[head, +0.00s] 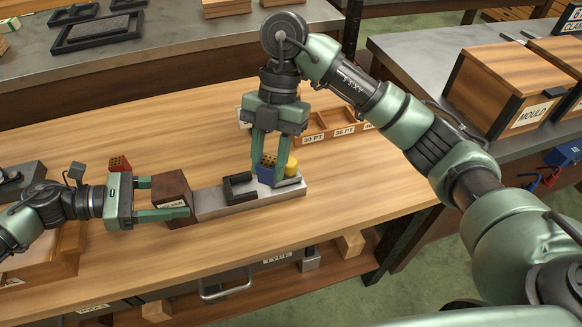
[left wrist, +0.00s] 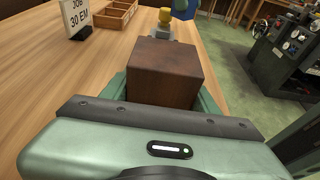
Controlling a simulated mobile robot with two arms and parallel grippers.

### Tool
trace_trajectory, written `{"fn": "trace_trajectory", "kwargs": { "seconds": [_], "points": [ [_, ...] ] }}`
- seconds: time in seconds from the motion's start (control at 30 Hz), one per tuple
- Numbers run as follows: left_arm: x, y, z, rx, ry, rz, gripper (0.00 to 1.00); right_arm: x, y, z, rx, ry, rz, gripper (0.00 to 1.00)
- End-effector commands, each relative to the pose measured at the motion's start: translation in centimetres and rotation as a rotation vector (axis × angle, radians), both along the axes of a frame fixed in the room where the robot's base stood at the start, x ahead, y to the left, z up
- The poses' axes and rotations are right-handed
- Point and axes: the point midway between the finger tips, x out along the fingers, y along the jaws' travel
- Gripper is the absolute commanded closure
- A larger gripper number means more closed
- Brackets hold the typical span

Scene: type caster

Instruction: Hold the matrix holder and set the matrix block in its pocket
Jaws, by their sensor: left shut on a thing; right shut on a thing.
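The matrix holder is a grey metal bar (head: 220,203) with a brown wooden block (head: 172,188) at its left end and a black raised part (head: 240,188) on top. My left gripper (head: 165,199) is shut on the brown block, which also fills the middle of the left wrist view (left wrist: 166,72).
A yellow knob (head: 292,166) stands at the holder's right end, close to my right gripper. A red dotted block (head: 119,163) lies behind my left gripper. A compartment tray (head: 335,130) stands behind the holder. The wooden table front is clear.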

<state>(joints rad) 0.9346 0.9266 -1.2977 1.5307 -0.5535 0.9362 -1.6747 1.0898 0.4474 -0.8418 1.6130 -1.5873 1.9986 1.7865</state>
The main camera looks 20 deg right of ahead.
Motion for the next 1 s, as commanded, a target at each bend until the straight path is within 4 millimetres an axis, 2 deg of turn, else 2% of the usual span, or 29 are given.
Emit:
{"fn": "trace_trajectory", "kwargs": {
  "seconds": [0.2,0.4,0.6,1.0],
  "points": [
    [0.1,0.0,0.0,0.0,-0.001,0.002,0.82,1.8,3.0,0.6,0.002,-0.003,-0.463,1.0],
    [0.1,0.0,0.0,0.0,-0.001,0.002,0.82,2.9,4.8,1.0,0.0,-0.003,-0.754,1.0],
    [0.0,0.0,0.0,0.0,0.0,0.001,0.82,3.3,5.4,1.0,-0.002,-0.001,-0.87,1.0],
    [0.0,0.0,0.0,0.0,0.0,0.001,0.82,3.3,5.5,-0.8,-0.003,0.001,-0.879,1.0]
  ]
}}
